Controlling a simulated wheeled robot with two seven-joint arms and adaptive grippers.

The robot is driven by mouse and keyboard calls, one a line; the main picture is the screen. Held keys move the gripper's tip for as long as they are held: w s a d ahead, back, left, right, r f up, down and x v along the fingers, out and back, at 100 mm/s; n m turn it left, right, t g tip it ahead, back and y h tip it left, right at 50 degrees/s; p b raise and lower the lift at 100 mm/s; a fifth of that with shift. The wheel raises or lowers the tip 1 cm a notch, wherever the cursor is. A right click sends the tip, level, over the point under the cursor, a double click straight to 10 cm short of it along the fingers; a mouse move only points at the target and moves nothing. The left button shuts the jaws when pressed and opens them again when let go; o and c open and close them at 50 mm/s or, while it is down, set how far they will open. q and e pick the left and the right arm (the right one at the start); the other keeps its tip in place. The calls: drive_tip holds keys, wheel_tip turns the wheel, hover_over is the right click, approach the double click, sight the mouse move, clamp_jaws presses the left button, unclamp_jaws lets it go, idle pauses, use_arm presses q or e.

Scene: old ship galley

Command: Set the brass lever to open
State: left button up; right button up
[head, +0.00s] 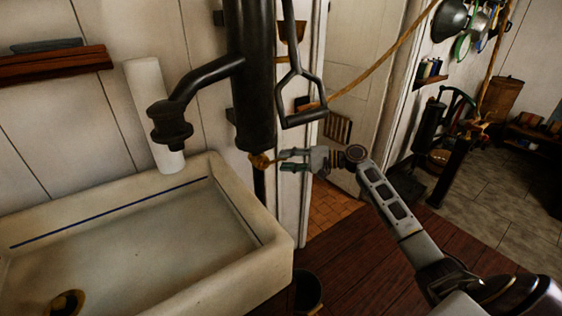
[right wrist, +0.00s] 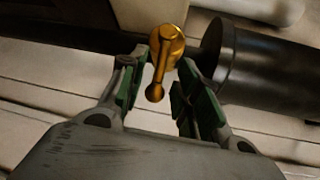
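The brass lever (head: 260,161) is at the lower end of the dark pump cylinder (head: 248,80), beside the sink. In the right wrist view the brass lever (right wrist: 157,72) has a round hub and a short arm ending in a small knob. My right gripper (head: 283,160) comes to it from the right in the head view. In the right wrist view my right gripper (right wrist: 163,80) is open, with the lever's arm between its green-padded fingers and a gap visible on both sides. My left gripper is not in view.
The pump's spout (head: 205,75) hangs over the pale sink (head: 272,235) at the left. A dark pump handle (head: 303,118) hangs just above my right gripper. A dark bucket (head: 307,290) stands below the sink. A doorway (head: 345,100) and open wooden floor lie to the right.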

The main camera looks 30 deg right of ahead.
sight(275, 161)
drive_tip(key=shift+x, duration=1.2)
drive_tip(key=shift+c, duration=0.5)
clamp_jaws()
